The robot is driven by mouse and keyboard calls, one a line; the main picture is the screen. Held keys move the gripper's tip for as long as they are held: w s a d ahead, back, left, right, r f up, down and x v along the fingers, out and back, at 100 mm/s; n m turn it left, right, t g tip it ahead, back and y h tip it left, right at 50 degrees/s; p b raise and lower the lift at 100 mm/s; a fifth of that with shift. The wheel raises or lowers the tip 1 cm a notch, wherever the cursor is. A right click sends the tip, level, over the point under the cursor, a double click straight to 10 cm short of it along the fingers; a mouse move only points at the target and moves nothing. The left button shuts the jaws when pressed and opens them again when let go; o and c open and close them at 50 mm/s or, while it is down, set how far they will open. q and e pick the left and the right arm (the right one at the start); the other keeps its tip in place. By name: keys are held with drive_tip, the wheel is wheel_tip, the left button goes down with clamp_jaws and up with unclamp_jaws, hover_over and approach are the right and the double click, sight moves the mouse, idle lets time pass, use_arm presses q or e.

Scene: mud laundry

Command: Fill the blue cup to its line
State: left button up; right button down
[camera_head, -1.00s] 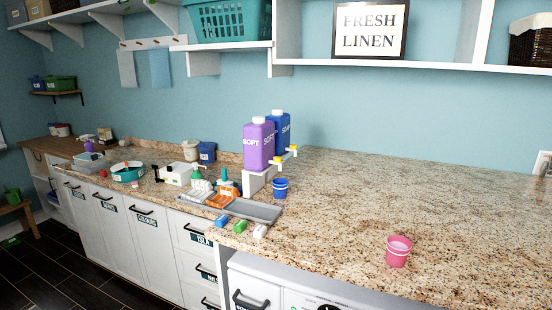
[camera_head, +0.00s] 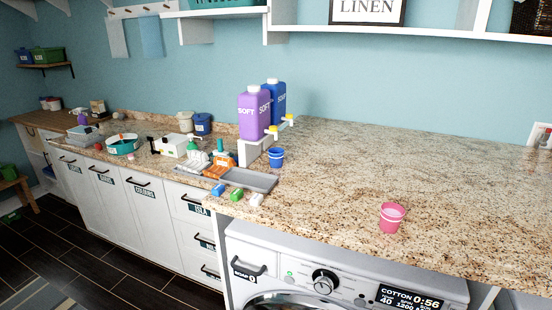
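The blue cup (camera_head: 276,158) stands upright on the granite counter, just right of the white dispenser stand (camera_head: 257,149) and close under the yellow-tipped taps (camera_head: 280,127). Its fill line and its inside are too small to make out. A purple jug marked SOFT (camera_head: 254,114) and a blue jug (camera_head: 275,100) stand on the stand, each with a tap facing right. A pink cup (camera_head: 391,217) stands alone near the counter's front edge. Neither of my grippers is in view.
A grey tray (camera_head: 250,180) lies in front of the stand, with small blue, green and white items (camera_head: 237,194) along the counter edge. Spray bottles stand to its left. The counter (camera_head: 400,160) is clear on the right. A washing machine (camera_head: 330,275) sits below.

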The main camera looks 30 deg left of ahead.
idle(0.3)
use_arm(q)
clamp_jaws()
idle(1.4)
